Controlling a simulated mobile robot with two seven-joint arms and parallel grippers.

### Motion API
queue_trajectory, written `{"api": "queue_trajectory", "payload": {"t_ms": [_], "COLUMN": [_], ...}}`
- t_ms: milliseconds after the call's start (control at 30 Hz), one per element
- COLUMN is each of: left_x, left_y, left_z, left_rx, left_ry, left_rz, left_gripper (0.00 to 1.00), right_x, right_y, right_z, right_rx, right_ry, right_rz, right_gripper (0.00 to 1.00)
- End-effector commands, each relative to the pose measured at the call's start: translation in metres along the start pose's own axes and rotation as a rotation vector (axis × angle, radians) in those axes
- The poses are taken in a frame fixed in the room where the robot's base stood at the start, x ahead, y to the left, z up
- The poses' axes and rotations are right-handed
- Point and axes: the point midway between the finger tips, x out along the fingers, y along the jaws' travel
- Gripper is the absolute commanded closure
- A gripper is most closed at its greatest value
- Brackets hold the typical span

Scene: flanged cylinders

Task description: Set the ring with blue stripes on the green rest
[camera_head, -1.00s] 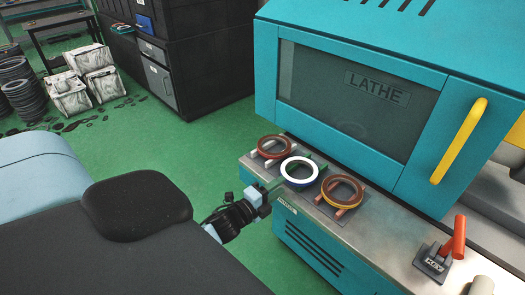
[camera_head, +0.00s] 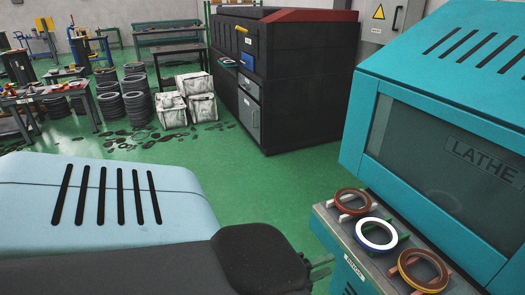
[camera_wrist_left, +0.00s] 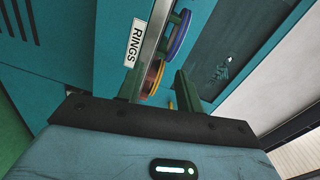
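The white ring with blue on its side (camera_head: 376,235) lies on the green rest (camera_head: 403,239) in the middle of the shelf. My left gripper (camera_head: 321,268) is just left of this ring, apart from it, and largely hidden behind my own dark body part. In the left wrist view its two fingers (camera_wrist_left: 158,88) stand apart. A red and yellow ring edge (camera_wrist_left: 152,78) shows between them, and a blue-edged ring (camera_wrist_left: 180,36) shows beyond; I cannot tell which rings these are. My right gripper is in neither view.
A red-brown ring (camera_head: 353,201) sits on a pale rest behind the white one. A brown and yellow ring (camera_head: 422,270) sits on a reddish rest in front. The teal lathe (camera_head: 440,110) rises right behind the shelf. Green floor (camera_head: 240,190) is open to the left.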

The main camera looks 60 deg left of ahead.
Motion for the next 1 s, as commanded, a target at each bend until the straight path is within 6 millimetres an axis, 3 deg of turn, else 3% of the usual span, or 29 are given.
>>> {"api": "queue_trajectory", "payload": {"t_ms": [33,200,300,400,500,667,900,1000], "left_x": [-0.019,-0.103,-0.158,-0.203,-0.234,-0.252,-0.251,-0.247], "left_y": [0.026,0.114,0.153,0.177,0.19,0.196,0.196,0.188], "left_z": [-0.009,-0.054,-0.085,-0.113,-0.133,-0.145,-0.145,-0.145], "left_rx": [-0.115,-0.636,-0.919,-1.139,-1.279,-1.363,-1.362,-1.361], "left_ry": [-0.024,-0.187,-0.319,-0.445,-0.539,-0.599,-0.597,-0.586], "left_rz": [0.066,0.33,0.469,0.575,0.641,0.678,0.677,0.666], "left_gripper": [0.64,0.64,0.64,0.64,0.64,0.64,0.64,0.64], "right_x": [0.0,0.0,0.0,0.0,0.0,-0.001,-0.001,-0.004], "right_y": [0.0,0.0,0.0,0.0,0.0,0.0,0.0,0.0], "right_z": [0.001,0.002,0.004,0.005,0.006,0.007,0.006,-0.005], "right_rx": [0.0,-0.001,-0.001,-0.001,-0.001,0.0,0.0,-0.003], "right_ry": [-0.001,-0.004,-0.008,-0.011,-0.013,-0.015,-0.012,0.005], "right_rz": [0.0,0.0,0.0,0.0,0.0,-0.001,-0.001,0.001], "right_gripper": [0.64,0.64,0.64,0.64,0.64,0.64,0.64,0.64]}}
